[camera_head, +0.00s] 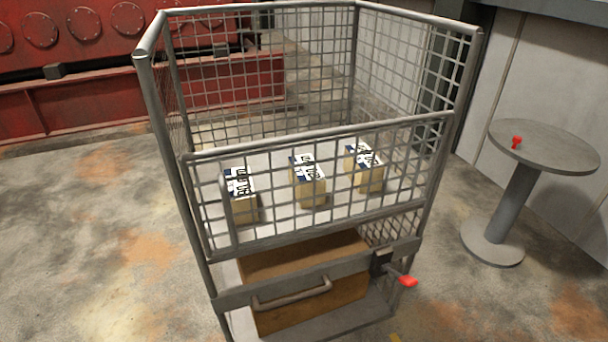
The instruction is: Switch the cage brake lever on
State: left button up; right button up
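The wire cage (320,124) stands upright in the middle of the head view. Its brake lever (407,281) has a red tip and sticks out to the right from a dark block (381,263) at the cage's lower front right. I cannot tell from this view which setting the lever is in. Neither of my grippers shows in the view.
Three small labelled boxes (308,188) stand on the cage's shelf. A brown case (300,305) with a handle lies below. A round grey table (560,152) with a small red object (516,142) stands at right. Red machinery (60,70) is behind left. The floor at left is clear.

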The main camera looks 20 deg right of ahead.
aim_at(407, 280)
jog(key=z, duration=1.3)
